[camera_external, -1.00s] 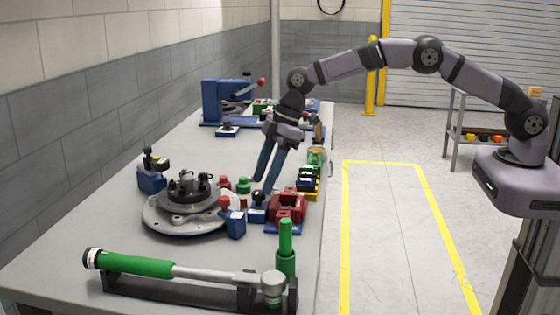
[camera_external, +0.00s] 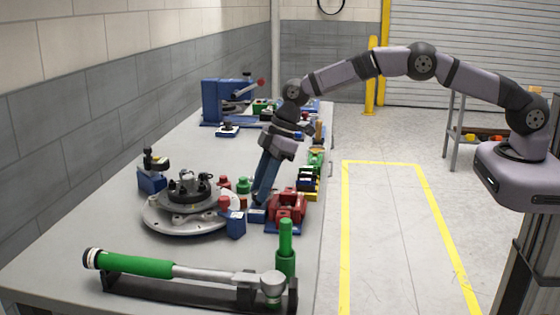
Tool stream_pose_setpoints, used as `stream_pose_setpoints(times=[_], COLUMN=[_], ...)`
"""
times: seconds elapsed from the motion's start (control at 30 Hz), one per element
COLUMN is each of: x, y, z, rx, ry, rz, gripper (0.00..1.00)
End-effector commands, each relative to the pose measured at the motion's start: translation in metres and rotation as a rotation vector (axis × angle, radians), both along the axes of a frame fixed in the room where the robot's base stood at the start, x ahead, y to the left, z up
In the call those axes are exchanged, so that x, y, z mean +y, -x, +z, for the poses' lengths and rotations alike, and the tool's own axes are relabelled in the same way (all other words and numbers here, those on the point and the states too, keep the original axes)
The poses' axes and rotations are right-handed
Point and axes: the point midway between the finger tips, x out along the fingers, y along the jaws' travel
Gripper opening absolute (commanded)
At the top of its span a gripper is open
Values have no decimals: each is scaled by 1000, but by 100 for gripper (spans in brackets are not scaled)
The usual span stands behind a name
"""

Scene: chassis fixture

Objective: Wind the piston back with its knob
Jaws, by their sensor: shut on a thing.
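My gripper (camera_external: 261,200) points down at the worktable with its long blue fingers close together. It is shut on the knob, a dark round knob on top of a small blue block (camera_external: 257,215). The fingertips hide most of the knob. A red caliper-like body (camera_external: 287,207) on a blue base stands just right of the block. I cannot make out the piston or how far it is out.
A round grey hub disc (camera_external: 165,219) with small red and green knobs beside it lies left of my gripper. A green-handled torque wrench (camera_external: 140,266) rests on a black stand in front. A blue vise-like press (camera_external: 212,102) stands behind.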

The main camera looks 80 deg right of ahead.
Motion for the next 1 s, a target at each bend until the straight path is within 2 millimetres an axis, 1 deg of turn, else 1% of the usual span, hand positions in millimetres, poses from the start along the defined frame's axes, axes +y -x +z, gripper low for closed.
stream_pose_setpoints(times=[0.17, 0.37, 0.57, 1.0], x=[0, 1, 3, 6], y=[0, 1, 1, 1], z=[0, 0, 0, -1], rx=[1, 1, -1, -3], ry=[0, 0, 1, 2], rz=[-17, -90, -227, -600], gripper=[5, 5, 5, 5])
